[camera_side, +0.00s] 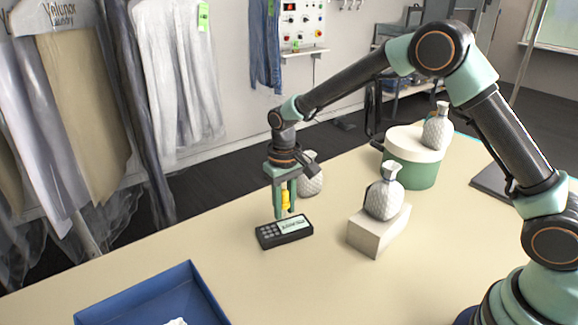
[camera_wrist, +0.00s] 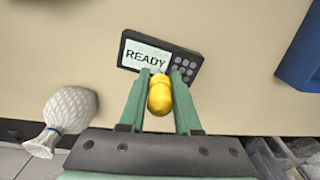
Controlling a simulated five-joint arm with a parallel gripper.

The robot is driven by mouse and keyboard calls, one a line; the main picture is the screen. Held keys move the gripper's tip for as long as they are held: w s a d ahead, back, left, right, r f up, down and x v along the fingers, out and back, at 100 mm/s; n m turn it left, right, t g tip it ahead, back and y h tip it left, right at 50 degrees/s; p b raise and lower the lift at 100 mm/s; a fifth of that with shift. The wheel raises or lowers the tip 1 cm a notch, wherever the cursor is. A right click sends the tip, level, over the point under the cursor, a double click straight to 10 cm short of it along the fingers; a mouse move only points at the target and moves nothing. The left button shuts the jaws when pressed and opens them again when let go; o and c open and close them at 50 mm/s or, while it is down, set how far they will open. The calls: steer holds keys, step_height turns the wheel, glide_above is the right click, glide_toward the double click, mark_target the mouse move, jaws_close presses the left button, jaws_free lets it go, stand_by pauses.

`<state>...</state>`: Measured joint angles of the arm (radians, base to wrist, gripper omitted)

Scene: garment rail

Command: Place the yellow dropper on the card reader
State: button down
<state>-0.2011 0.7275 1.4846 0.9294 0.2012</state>
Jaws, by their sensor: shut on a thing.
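My gripper (camera_side: 285,208) is shut on the yellow dropper (camera_side: 286,198), which hangs between the two green fingers. The dropper shows in the wrist view (camera_wrist: 160,97) with its rounded yellow end towards the camera.
A white textured bottle (camera_side: 384,195) stands on a pale block (camera_side: 378,232) to the right. Another bottle (camera_side: 311,176) stands behind my gripper. A green round box (camera_side: 411,165) bears a third bottle (camera_side: 438,128). A blue tray (camera_side: 202,284) is at the front left. Table around the reader is clear.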

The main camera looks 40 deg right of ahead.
steer(key=shift+f, duration=0.8)
steer(key=shift+f, duration=0.1)
steer(key=c, duration=0.6)
jaws_free()
